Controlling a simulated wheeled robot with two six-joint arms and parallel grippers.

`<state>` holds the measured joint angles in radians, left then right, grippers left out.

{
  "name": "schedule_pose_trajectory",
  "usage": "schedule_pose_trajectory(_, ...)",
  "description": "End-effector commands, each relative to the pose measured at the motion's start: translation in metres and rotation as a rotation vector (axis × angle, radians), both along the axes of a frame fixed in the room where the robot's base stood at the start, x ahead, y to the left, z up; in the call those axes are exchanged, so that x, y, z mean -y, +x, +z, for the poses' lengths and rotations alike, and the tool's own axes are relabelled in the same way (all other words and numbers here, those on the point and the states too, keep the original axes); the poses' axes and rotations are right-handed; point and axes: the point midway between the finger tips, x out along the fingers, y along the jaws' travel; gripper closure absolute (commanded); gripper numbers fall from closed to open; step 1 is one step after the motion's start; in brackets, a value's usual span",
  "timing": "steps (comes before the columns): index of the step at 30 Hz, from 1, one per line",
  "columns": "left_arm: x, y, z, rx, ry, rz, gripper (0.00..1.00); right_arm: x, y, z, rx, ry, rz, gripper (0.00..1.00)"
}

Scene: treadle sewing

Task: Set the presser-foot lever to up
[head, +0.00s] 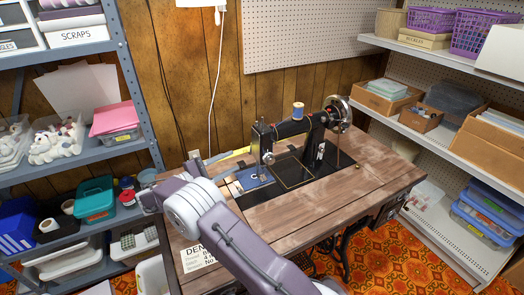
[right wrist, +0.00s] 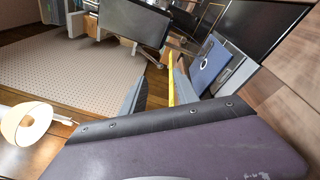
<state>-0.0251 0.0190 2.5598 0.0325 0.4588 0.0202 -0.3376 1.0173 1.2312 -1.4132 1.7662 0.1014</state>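The black sewing machine (head: 290,128) stands on the wooden treadle table (head: 300,215), its needle end toward the left and its handwheel at the right. The presser-foot lever is too small or hidden to make out, so its position cannot be told. A blue cloth piece (head: 256,178) lies by the needle end; what looks like it shows in the right wrist view (right wrist: 210,65). My right gripper (head: 196,165) is left of the machine head, apart from it. In the right wrist view its fingers (right wrist: 158,78) are spread and hold nothing visible. My left gripper is out of view.
A yellow strip (head: 232,157) lies at the table's back left and shows beyond my fingers in the right wrist view (right wrist: 171,80). A thread spool (head: 298,110) tops the machine. Loaded shelves stand left and right. The table's front is mostly clear, with a paper card (head: 197,258).

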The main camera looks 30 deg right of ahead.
Motion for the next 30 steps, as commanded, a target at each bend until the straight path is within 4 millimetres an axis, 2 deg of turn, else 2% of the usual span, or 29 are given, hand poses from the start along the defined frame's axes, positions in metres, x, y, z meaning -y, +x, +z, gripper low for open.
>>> schedule_pose_trajectory(5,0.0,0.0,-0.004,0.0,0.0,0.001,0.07,0.013,0.001,-0.002,-0.001,0.002,-0.003,0.64)
schedule_pose_trajectory(12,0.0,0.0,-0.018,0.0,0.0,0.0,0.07,0.063,0.004,-0.003,0.0,0.002,-0.005,0.64)
schedule_pose_trajectory(15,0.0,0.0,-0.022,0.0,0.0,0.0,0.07,0.079,0.006,-0.002,0.0,0.001,-0.003,0.64)
schedule_pose_trajectory(19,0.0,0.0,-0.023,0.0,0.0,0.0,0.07,0.089,0.007,-0.001,-0.001,0.002,-0.002,0.64)
schedule_pose_trajectory(26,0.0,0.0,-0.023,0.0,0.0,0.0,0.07,0.091,0.007,0.0,-0.001,0.001,-0.001,0.64)
schedule_pose_trajectory(27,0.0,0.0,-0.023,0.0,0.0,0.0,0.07,0.091,0.008,0.0,-0.001,0.002,-0.001,0.66)
schedule_pose_trajectory(30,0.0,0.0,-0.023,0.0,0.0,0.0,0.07,0.091,0.008,0.0,-0.001,0.002,-0.001,0.94)
